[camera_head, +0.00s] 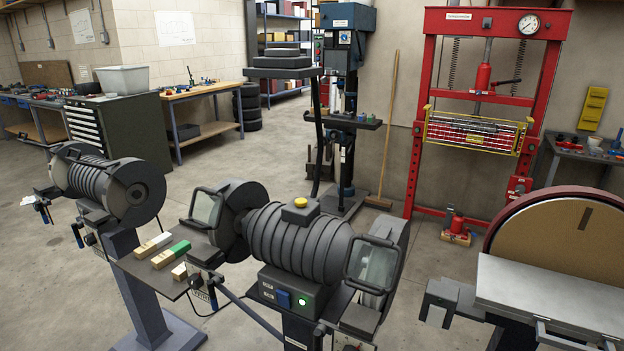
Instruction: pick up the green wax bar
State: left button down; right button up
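The green wax bar (178,249) lies on a small dark shelf (148,267) between two grey buffing machines. Its far end is green and its near end is tan. A white bar with a tan end (152,244) lies beside it to the left, and a short pale bar (180,271) lies in front of it. Neither of my grippers can be made out in the head view.
A large grey buffer (300,238) with a yellow button stands close to the right of the shelf. Another buffer (100,183) stands to the left. A disc sander (552,240) is at right. Open floor lies behind the shelf.

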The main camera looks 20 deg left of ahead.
aim_at(161, 260)
jog(key=u, duration=1.65)
jog(key=z, duration=1.35)
jog(key=u, duration=1.35)
jog(key=i+j+z, duration=0.1)
jog(key=i+j, duration=0.1)
jog(key=j, duration=0.1)
